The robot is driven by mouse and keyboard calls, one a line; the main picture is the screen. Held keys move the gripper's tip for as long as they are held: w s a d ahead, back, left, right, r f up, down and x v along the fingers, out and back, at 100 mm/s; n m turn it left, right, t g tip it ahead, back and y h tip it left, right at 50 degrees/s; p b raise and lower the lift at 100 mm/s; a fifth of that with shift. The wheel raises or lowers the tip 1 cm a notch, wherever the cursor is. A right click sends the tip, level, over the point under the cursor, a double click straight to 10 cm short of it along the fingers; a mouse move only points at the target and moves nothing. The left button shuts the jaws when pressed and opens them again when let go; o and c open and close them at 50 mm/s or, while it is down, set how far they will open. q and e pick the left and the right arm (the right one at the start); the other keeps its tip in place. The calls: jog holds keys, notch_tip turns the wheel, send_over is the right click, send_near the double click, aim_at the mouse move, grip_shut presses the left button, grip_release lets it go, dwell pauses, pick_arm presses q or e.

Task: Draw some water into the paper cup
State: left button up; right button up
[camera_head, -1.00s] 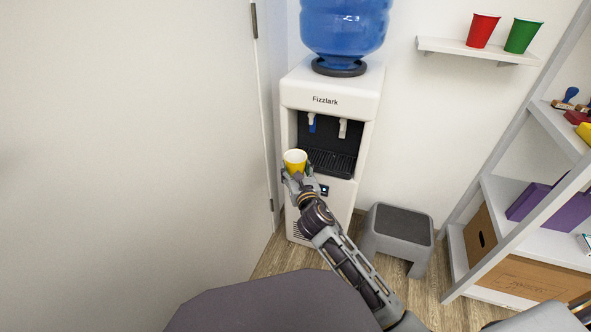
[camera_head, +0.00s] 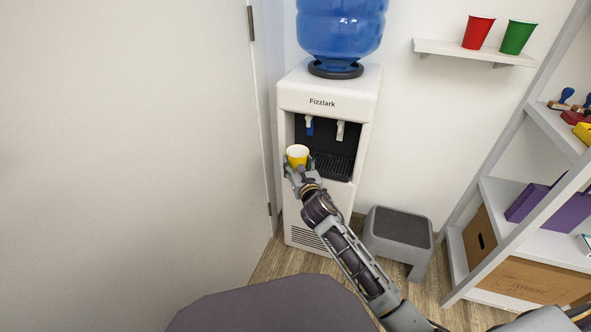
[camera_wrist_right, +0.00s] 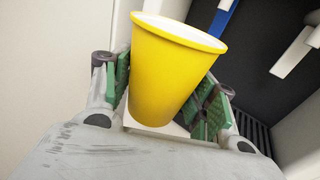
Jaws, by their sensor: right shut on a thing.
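A yellow paper cup (camera_head: 297,156) with a white inside is held upright in my right gripper (camera_head: 298,170), in front of the water dispenser (camera_head: 331,92). In the right wrist view the cup (camera_wrist_right: 168,72) sits between the green-padded fingers of my right gripper (camera_wrist_right: 165,95), which are shut on it. The blue tap (camera_head: 309,125) and the white tap (camera_head: 340,131) are above and to the right of the cup. The dark drip tray (camera_head: 336,166) lies below the taps. The inside bottom of the cup is hidden. My left gripper is out of view.
A blue water bottle (camera_head: 341,28) stands on the dispenser. A grey step stool (camera_head: 399,240) stands to its right. A wall shelf (camera_head: 450,48) holds a red cup (camera_head: 478,32) and a green cup (camera_head: 517,37). A shelf unit fills the right side; a pale door (camera_head: 130,140) is at left.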

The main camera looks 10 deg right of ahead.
aim_at(303, 154)
jog(key=shift+w+d+b, duration=0.35)
jog(key=shift+w+d, duration=0.15)
jog(key=shift+w, duration=0.25)
jog(key=shift+w+d+b, duration=0.3)
jog(key=shift+w+d, duration=0.25)
jog(key=shift+w, duration=0.25)
jog(key=shift+w+d+b, duration=0.35)
jog(key=shift+w+d, duration=0.15)
jog(key=shift+w, duration=0.25)
jog(key=shift+w+d+r+p, duration=0.1)
jog(key=shift+w+d+p, duration=0.45)
jog(key=shift+w, duration=0.2)
jog(key=shift+w+d, duration=0.35)
jog(key=shift+w, duration=0.25)
jog(key=shift+w, duration=0.1)
jog(key=shift+w+d+p, duration=0.4)
jog(key=shift+w+d, duration=0.3)
jog(key=shift+w, duration=0.25)
jog(key=shift+s+a, duration=0.15)
jog(key=shift+s+a+p, duration=0.45)
jog(key=shift+s+a, duration=0.2)
jog(key=shift+s, duration=0.35)
jog(key=shift+s+a+p, duration=0.45)
jog(key=shift+s+a, duration=0.2)
jog(key=shift+s, duration=0.3)
dwell(0.5)
